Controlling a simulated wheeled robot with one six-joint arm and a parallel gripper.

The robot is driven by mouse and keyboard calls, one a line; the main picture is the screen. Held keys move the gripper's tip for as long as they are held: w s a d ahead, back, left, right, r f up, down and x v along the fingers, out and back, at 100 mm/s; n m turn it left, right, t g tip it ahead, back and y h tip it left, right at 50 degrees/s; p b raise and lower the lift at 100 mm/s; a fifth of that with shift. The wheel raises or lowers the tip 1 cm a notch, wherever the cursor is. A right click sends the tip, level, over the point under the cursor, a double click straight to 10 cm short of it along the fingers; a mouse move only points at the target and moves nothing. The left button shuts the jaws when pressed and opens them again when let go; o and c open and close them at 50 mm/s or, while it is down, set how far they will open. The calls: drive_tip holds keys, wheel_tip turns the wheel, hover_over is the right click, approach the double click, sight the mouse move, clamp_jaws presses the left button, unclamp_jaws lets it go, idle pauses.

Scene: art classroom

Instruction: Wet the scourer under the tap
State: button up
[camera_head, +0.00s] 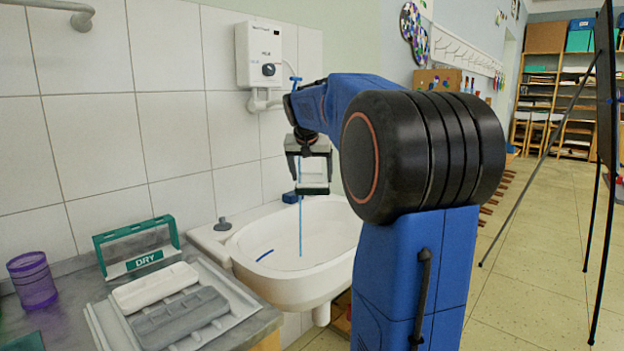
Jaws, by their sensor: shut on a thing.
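My gripper (308,174) is over the back part of the white basin (340,228), pointing down. It is shut on a pale block with a dark green lower edge, which looks like the scourer (315,188). A thin blue stream of water (300,232) runs down at the scourer and on into the basin. Whether it passes through, in front of or behind the scourer is hard to tell. The tap's spout is hidden, probably by my arm. The white water heater (258,52) hangs on the tiled wall above.
A green-handled holder marked DRY (145,260) stands on the left counter, behind a ribbed tray (228,315) with a white and a grey slab. A purple cup (33,282) is at far left. A dark plug (222,224) and a small blue item (291,198) sit on the basin rim.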

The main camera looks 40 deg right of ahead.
drive_tip(key=shift+s, duration=0.1)
drive_tip(key=s+d, duration=0.1)
drive_tip(key=s, duration=0.6)
drive_tip(key=shift+s, duration=0.4)
idle(0.4)
idle(1.1)
drive_tip(key=s+r, duration=0.4)
drive_tip(key=s, duration=0.1)
drive_tip(key=shift+d, duration=0.35)
idle(0.9)
